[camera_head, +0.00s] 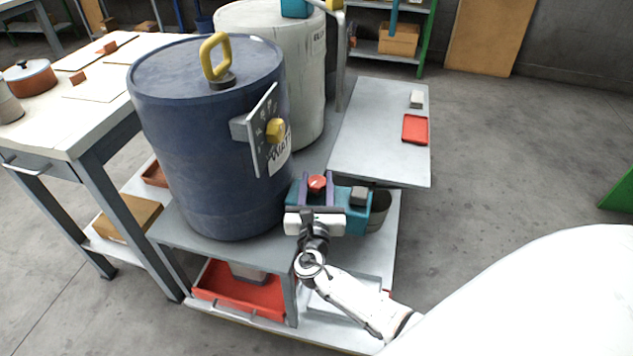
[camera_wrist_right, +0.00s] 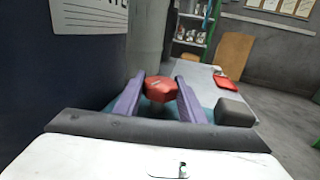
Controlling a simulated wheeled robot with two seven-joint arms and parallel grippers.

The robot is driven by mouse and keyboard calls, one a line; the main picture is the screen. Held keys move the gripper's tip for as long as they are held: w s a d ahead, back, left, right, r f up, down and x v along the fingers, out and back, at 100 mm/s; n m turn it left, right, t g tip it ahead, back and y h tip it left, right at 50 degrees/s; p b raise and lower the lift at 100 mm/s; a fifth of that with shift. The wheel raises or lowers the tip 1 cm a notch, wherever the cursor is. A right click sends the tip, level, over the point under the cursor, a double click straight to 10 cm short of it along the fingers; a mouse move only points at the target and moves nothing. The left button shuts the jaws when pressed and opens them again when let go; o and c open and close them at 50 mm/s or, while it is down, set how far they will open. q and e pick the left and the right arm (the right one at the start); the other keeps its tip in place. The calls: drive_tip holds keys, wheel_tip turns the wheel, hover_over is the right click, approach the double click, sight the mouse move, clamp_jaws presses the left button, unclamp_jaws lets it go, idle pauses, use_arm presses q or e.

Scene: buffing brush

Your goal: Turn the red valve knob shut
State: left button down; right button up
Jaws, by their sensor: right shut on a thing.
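The red valve knob (camera_head: 317,183) sits on a teal block (camera_head: 340,195) at the front of the bench, to the right of the blue drum. My right gripper (camera_head: 318,188) reaches in from the lower right, with its two purple fingers on either side of the knob and shut on it. In the right wrist view the red knob (camera_wrist_right: 160,89) shows between the fingertips (camera_wrist_right: 160,92). A small grey block (camera_wrist_right: 234,112) stands on the teal block just right of the fingers. My left gripper is in neither view.
The large blue drum (camera_head: 205,150) with a yellow handle and a yellow knob (camera_head: 276,130) on its side panel stands close on the left. A pale drum (camera_head: 305,80) is behind it. A grey tabletop (camera_head: 375,140) with a red tray (camera_head: 415,130) lies to the right.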

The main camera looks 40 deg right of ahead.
drive_tip(key=m+g+h+b, duration=0.2)
drive_tip(key=m+g+h, duration=0.1)
drive_tip(key=shift+f+g+h, duration=0.2)
drive_tip(key=shift+g+h, duration=0.1)
drive_tip(key=shift+s+m+g+h+b, duration=0.1)
drive_tip(key=shift+m+g+h+b, duration=0.6)
drive_tip(key=shift+m+g+b, duration=0.4)
drive_tip(key=shift+r+g, duration=0.15)
drive_tip(key=shift+g, duration=0.25)
drive_tip(key=o, duration=0.8)
drive_tip(key=shift+c, duration=0.2)
drive_tip(key=p+v, duration=0.1)
drive_tip(key=v, duration=0.9)
drive_tip(key=shift+s+a, duration=0.1)
